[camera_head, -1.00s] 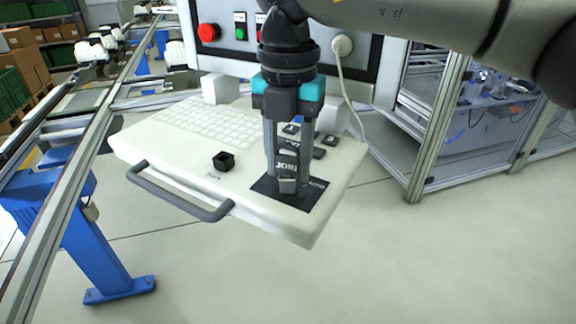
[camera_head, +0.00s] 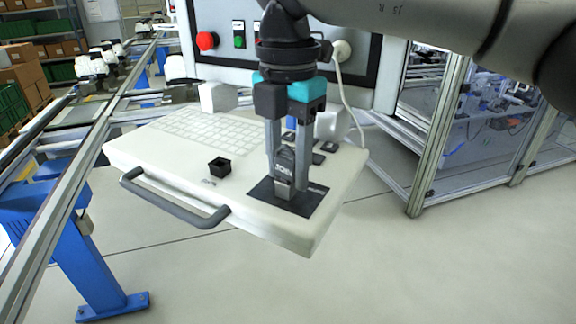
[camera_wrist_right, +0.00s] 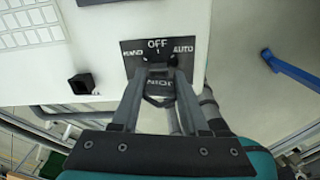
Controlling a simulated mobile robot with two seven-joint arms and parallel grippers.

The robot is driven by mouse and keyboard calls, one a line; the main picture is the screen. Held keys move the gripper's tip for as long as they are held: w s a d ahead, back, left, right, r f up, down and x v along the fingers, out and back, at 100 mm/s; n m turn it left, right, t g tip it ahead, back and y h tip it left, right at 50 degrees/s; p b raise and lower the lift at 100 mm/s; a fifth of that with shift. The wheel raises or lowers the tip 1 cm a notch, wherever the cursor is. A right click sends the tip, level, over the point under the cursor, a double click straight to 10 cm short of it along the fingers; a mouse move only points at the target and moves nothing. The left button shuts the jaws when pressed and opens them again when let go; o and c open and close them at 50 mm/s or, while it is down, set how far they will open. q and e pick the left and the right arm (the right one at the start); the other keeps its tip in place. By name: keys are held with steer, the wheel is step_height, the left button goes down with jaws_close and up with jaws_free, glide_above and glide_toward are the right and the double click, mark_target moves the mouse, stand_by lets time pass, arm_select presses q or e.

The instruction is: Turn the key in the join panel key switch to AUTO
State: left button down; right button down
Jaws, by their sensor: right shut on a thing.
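The black join panel key switch plate (camera_head: 310,204) lies on the white sloping console top, near its right front corner. In the right wrist view the plate (camera_wrist_right: 129,67) reads OFF at the top middle and AUTO at the right, with a partly covered word at the left. A key with a dark tag marked JOIN (camera_head: 283,168) stands at the plate. My right gripper (camera_head: 288,180) comes down from above and is shut on this key; in the right wrist view its fingers (camera_wrist_right: 158,66) close just below OFF. They hide the key's exact pointing. My left gripper is not in view.
The white console (camera_head: 130,152) has a keyboard (camera_head: 205,130), a small black open box (camera_head: 219,166) and a grey front handle (camera_head: 175,203). A red button (camera_head: 206,41) and a green one (camera_head: 239,42) sit on the panel behind. A conveyor rail (camera_head: 60,195) runs along the left.

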mark_target(289, 159)
steer(key=m+b, duration=0.4)
steer(key=m, duration=0.2)
steer(key=shift+s+f+m, duration=0.1)
steer(key=shift+f+m, duration=0.05)
steer(key=shift+m, duration=0.25)
steer(key=shift+c, duration=1.7)
jaws_free()
steer(key=shift+o, duration=0.4)
steer(key=shift+o, duration=1.3)
steer(key=shift+r, duration=0.2)
steer(key=shift+r+p, duration=2.5)
steer(key=shift+r, duration=1)
steer(key=shift+f, duration=0.1)
